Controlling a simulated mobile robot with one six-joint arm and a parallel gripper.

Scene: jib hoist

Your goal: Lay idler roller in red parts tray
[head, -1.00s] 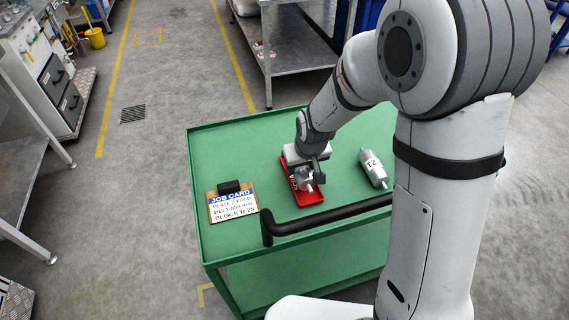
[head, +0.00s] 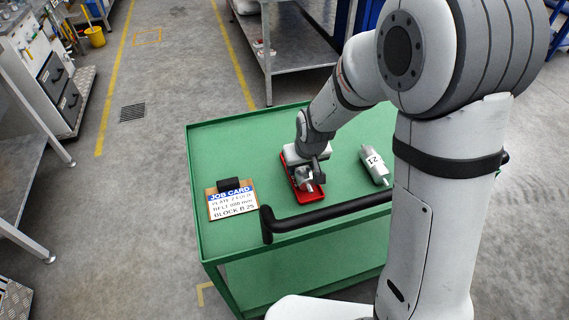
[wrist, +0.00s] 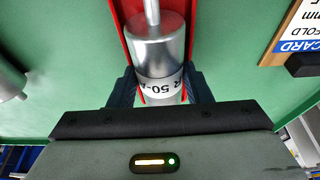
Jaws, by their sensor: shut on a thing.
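The idler roller (wrist: 156,55) is a silver cylinder with a thin shaft end and a white label reading "50" in part. It lies lengthwise over the red parts tray (wrist: 131,49), between the tray's long walls in the wrist view. My gripper (wrist: 158,84) is shut on the roller, one finger on each side near the label. In the head view my gripper (head: 303,177) is low over the red tray (head: 309,197), with the roller's silver end showing. Whether the roller touches the tray floor cannot be told.
A second silver roller (head: 374,165), labelled 21, lies on the green cart (head: 235,150) right of the tray. A job card (head: 232,201) on a clipboard lies to the left. A black handle bar (head: 325,217) runs along the cart's front edge.

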